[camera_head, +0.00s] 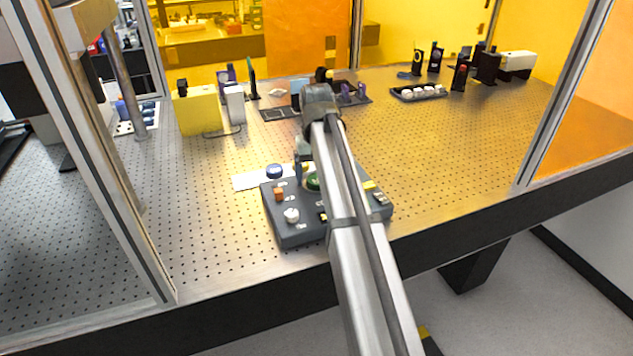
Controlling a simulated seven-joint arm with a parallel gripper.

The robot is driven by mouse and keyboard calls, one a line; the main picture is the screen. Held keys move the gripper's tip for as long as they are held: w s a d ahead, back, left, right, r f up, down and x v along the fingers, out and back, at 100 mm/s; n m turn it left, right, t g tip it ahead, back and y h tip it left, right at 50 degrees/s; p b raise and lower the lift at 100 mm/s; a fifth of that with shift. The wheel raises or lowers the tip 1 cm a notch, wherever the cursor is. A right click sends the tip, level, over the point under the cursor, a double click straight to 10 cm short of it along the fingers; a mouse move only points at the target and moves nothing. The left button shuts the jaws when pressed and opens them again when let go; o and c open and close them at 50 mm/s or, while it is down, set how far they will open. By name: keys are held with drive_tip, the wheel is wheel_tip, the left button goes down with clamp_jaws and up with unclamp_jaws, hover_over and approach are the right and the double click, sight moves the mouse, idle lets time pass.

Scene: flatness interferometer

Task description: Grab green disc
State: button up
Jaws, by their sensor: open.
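A green disc (313,181) shows in part on a dark grey tray (293,234) near the front of the perforated table. My arm crosses in front of it and hides its right side. My gripper (303,176) hangs close to the disc, at its upper left in the picture. The fingers are small and partly hidden by my arm. The gripper is open, and I see nothing held. I cannot tell whether it touches the disc.
A yellow box (195,110) and optical mounts stand farther back.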

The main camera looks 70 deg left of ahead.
drive_tip(key=c, duration=1.2)
drive_tip(key=shift+o, duration=0.2)
